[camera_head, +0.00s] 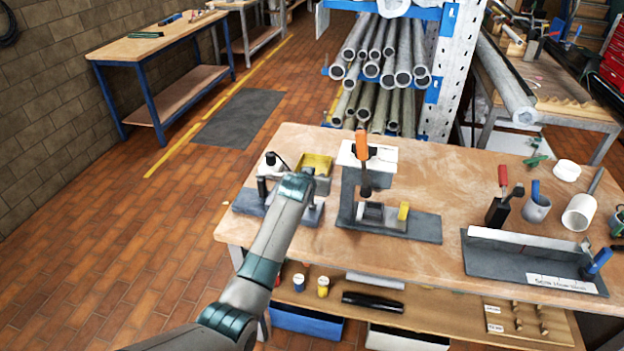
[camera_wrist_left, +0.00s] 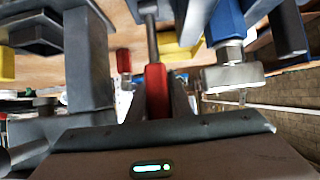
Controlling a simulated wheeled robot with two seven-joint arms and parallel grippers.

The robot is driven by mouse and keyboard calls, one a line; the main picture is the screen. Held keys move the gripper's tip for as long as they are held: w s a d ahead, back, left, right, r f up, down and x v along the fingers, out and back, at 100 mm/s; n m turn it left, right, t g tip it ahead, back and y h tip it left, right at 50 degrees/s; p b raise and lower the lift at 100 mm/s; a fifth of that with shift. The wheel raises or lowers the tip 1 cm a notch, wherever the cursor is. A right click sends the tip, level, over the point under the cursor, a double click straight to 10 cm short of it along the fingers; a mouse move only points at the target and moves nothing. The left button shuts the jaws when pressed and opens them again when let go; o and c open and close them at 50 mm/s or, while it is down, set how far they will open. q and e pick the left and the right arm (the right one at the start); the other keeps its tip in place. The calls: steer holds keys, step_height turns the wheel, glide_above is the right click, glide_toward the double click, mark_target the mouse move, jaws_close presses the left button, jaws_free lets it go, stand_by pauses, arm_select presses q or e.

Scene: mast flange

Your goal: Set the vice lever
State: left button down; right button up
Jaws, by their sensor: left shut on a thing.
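A small grey vice fixture (camera_head: 250,202) stands at the left end of the wooden workbench, with a black knob (camera_head: 262,190) on it. My left gripper (camera_head: 297,182) is over this fixture's right side, and its fingers are hard to make out there. In the left wrist view my left gripper (camera_wrist_left: 157,105) is shut on the red handle of a lever (camera_wrist_left: 156,88). A grey metal rod (camera_wrist_left: 152,40) runs on from the handle. In the head view my arm hides the red handle. My right gripper is in neither view.
A yellow tray (camera_head: 317,162) is behind my gripper. A blue-and-silver part (camera_wrist_left: 228,30) is close by in the wrist view. Bare bench top (camera_head: 450,175) lies right.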

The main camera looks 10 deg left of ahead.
arm_select(q)
steer(key=shift+w+f+g+p, duration=0.1)
steer(key=shift+w+g+p, duration=0.5)
steer(key=shift+g, duration=0.2)
steer(key=c, duration=1.9)
jaws_free()
steer(key=o, duration=0.3)
steer(key=shift+w+f, duration=0.1)
steer(key=shift+f, duration=0.1)
steer(key=shift+s, duration=0.2)
steer(key=b+v, duration=0.4)
steer(key=v, duration=1.3)
steer(key=shift+w, duration=0.1)
